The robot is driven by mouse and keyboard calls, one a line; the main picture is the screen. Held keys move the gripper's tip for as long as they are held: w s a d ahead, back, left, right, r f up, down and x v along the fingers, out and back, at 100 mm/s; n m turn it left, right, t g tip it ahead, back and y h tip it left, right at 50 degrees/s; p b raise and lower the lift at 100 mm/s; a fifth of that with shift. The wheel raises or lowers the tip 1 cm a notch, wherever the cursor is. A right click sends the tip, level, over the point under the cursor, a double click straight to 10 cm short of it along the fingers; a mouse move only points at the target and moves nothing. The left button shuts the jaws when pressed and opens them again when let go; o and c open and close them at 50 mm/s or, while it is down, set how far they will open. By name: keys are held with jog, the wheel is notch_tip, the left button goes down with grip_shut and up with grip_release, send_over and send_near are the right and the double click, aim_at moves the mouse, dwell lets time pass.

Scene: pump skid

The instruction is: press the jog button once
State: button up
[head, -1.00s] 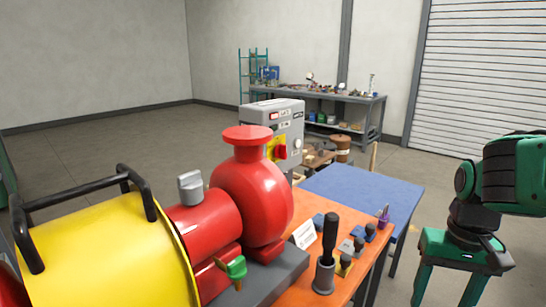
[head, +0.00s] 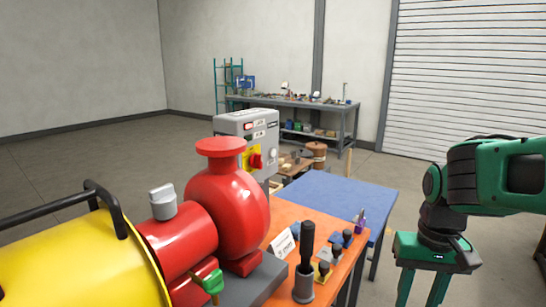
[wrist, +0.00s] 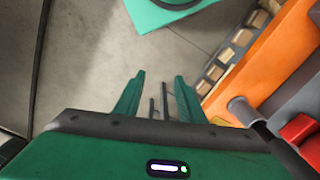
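A grey control box (head: 247,122) stands behind the red pump (head: 228,205) in the head view. It carries small labels, a red knob on a yellow plate (head: 255,159) and a pale round part (head: 272,154) near its right edge. I cannot tell which part is the jog button; the labels are too small to read. My gripper (head: 421,290) hangs pointing down at the right, beyond the table's edge and well apart from the box. Its two fingers also show spread with nothing between them in the wrist view (wrist: 157,100).
An orange bench top (head: 325,235) holds the pump and several small tools. A yellow motor cover (head: 75,265) with black handles fills the lower left. A blue table top (head: 340,192) lies between the box and my arm. Bare floor is free at the right.

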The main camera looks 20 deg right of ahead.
grip_shut()
dwell(1.4)
